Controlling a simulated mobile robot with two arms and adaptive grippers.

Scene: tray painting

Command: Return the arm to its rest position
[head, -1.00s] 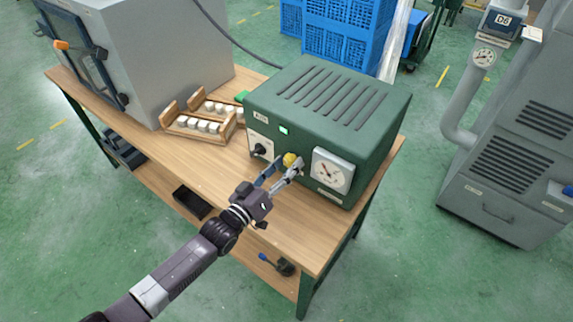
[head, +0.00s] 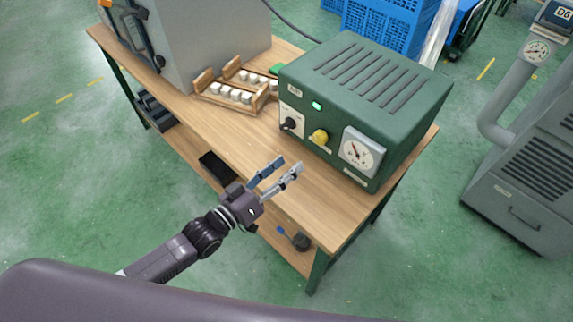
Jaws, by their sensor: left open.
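My left gripper (head: 281,173) is open and empty above the front part of the wooden workbench (head: 310,205). Its fingers point up and to the right, toward a green control box (head: 370,95). A yellow knob (head: 319,137) on the front of that box is clear of the fingers, with a gap between them. A black knob (head: 290,124), a lit green lamp (head: 316,105) and a dial gauge (head: 361,152) are also on the box front. My right gripper is not in view.
A wooden tray (head: 264,98) with several white blocks stands left of the box, beside a large grey cabinet (head: 215,45). Blue crates (head: 388,28) stand behind. A grey machine with a pipe (head: 530,150) is at the right. Green floor is open in front.

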